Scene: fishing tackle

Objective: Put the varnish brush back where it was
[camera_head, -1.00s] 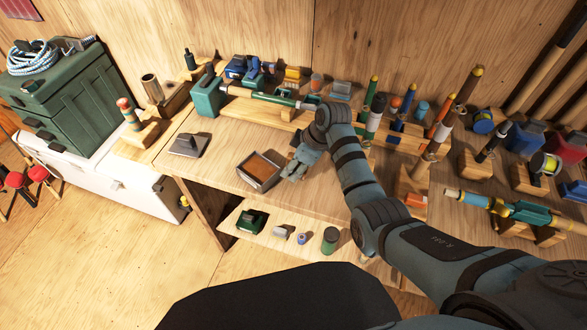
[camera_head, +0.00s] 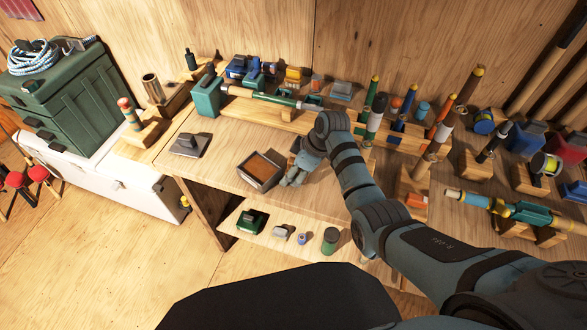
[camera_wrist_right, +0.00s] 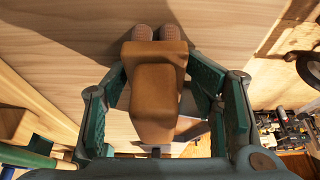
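My right gripper (camera_wrist_right: 155,75) reaches down over the front part of the workbench in the head view (camera_head: 291,178), just right of a grey open tray with a brown inside. In the right wrist view a brown block-like piece (camera_wrist_right: 156,82) with a tapered near end lies between the two green fingers. Whether it is the varnish brush is unclear. Two round brownish ends show beyond it. The fingers lie close on both sides, and I cannot tell whether they press on it. I cannot pick out the brush in the head view. My left gripper is out of view.
The grey tray (camera_head: 247,175) stands left of my right gripper. A wooden rack (camera_head: 270,118) with several tools runs behind it. Upright rods (camera_head: 376,115) stand close to my right arm. A lower shelf (camera_head: 265,240) holds several small items. Clear benchtop (camera_head: 218,165) lies left of the tray.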

